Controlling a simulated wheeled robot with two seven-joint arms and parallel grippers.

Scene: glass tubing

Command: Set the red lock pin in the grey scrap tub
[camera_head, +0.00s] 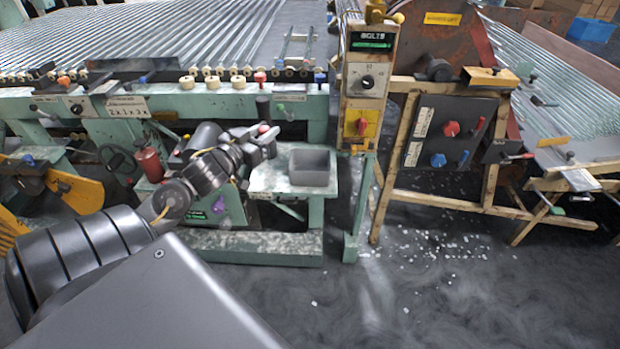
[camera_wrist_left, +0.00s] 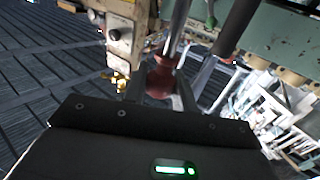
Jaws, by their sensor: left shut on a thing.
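My left gripper (camera_head: 268,140) is above the small green bench, to the upper left of the grey scrap tub. It is shut on the red lock pin (camera_head: 264,129), of which only a small red end shows in the head view. In the left wrist view the red knob of the lock pin (camera_wrist_left: 160,82) sits between the fingers of my left gripper (camera_wrist_left: 158,88). The grey scrap tub (camera_head: 310,181) is an open box standing on the bench; it looks empty. I cannot make out the tub in the left wrist view. My right gripper is not in view.
The green machine frame (camera_head: 210,104) with rollers runs behind the gripper. A control post marked BOLTS (camera_head: 367,75) stands right of the tub. A red cylinder (camera_head: 149,165) is left of my forearm. The floor (camera_head: 440,295) at front right is open, with scattered white bits.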

